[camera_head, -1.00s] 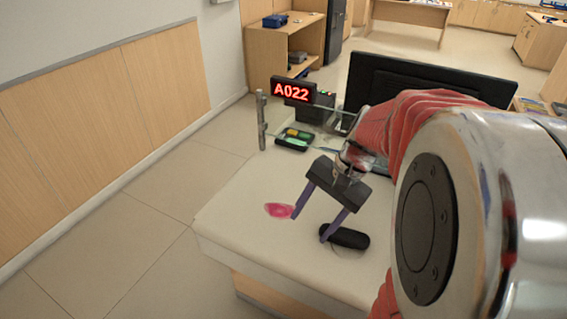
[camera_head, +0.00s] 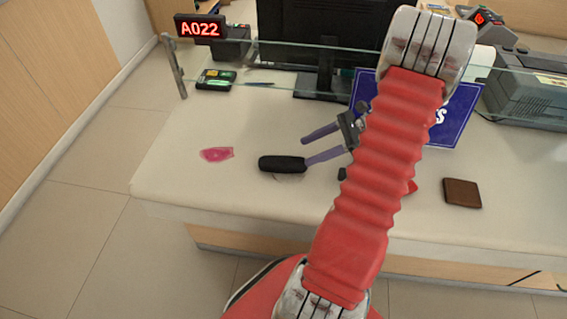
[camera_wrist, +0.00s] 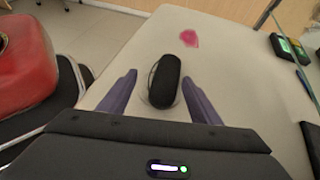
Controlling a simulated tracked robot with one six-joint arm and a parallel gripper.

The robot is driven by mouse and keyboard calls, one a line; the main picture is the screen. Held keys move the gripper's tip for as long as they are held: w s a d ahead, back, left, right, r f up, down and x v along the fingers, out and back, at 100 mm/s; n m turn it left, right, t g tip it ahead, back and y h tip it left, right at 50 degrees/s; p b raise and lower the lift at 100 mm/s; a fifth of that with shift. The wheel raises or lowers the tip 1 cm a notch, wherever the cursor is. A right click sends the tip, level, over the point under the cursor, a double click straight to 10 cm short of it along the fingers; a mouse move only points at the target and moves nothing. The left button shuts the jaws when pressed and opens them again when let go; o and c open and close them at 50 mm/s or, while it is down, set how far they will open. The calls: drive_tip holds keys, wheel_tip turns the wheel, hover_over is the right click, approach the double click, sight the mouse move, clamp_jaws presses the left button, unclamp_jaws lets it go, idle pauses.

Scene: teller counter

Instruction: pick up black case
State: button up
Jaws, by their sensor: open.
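The black case (camera_head: 281,163) is a rounded, oblong case lying on the pale counter (camera_head: 190,185). In the wrist view the case (camera_wrist: 166,82) lies lengthwise between and slightly beyond the two purple fingers. My gripper (camera_head: 306,148) is open, to the right of the case in the head view, and one fingertip overlaps the case's right end there. In the wrist view my gripper (camera_wrist: 162,95) shows a gap on both sides of the case. I cannot tell how high the fingers are above the counter.
A pink flat item (camera_head: 216,154) lies left of the case. A brown wallet (camera_head: 462,193) lies at the right. A glass panel, a card terminal (camera_head: 215,79), a monitor (camera_head: 315,45), a blue sign (camera_head: 455,118) and a printer (camera_head: 535,90) stand behind. The counter's left part is mostly clear.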

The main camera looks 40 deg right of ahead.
sight(292, 160)
drive_tip(key=s+d+f+m+t, duration=0.1)
drive_tip(key=d, duration=0.1)
drive_tip(key=s+d+f+m+t, duration=0.1)
drive_tip(key=d, duration=0.1)
drive_tip(key=shift+s+f+m, duration=0.2)
drive_tip(key=shift+f+m, duration=0.1)
drive_tip(key=shift+f, duration=0.1)
drive_tip(key=shift+a, duration=0.15)
drive_tip(key=x, duration=0.8)
drive_tip(key=shift+w+a+f, duration=0.1)
drive_tip(key=shift+w+a, duration=0.05)
drive_tip(key=shift+w, duration=0.1)
drive_tip(key=shift+a, duration=0.1)
drive_tip(key=shift+x, duration=2.5)
drive_tip(key=shift+w, duration=0.1)
drive_tip(key=shift+c, duration=0.4)
drive_tip(key=c, duration=0.8)
